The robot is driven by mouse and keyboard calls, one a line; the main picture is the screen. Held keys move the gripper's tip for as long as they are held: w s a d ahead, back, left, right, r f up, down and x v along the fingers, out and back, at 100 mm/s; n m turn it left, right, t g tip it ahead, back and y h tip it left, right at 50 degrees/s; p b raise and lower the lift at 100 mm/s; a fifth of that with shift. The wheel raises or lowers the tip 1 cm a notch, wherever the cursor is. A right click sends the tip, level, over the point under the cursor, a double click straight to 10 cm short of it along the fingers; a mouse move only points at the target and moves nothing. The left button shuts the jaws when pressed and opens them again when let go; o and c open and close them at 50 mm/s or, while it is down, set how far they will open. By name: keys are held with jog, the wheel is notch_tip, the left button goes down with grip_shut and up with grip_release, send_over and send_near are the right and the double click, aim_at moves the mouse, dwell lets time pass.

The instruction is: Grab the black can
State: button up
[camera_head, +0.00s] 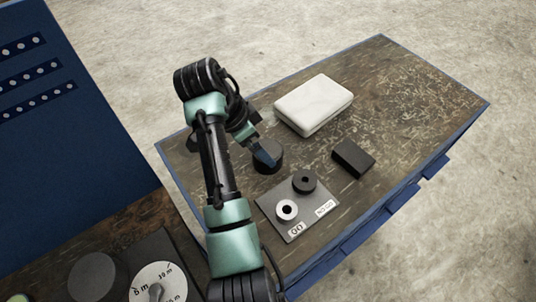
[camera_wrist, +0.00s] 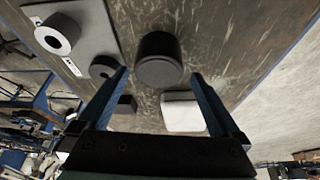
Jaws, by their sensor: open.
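The black can (camera_head: 267,167) stands on the worn brown workbench (camera_head: 400,110), left of its middle. It also shows in the wrist view (camera_wrist: 159,60), upper middle, as a short dark cylinder seen from above. My gripper (camera_head: 266,156) is at the can in the head view, and its blue fingers hide part of it. In the wrist view my gripper (camera_wrist: 160,76) is open, with the can ahead of and between the two fingertips. The gap between fingers and can looks clear. I cannot tell the exact height of the fingertips over the can.
A grey plate (camera_head: 294,236) with a black ring (camera_head: 304,181) and a silver ring (camera_head: 287,210) lies near the can. A white case (camera_head: 314,104) lies behind, a black box (camera_head: 353,158) to the right. The bench's far right is free.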

aim_at(274, 147)
jog(key=shift+p+x, duration=1.2)
jog(key=shift+x, duration=1.65)
jog(key=shift+d+r, duration=0.1)
jog(key=c, duration=1.4)
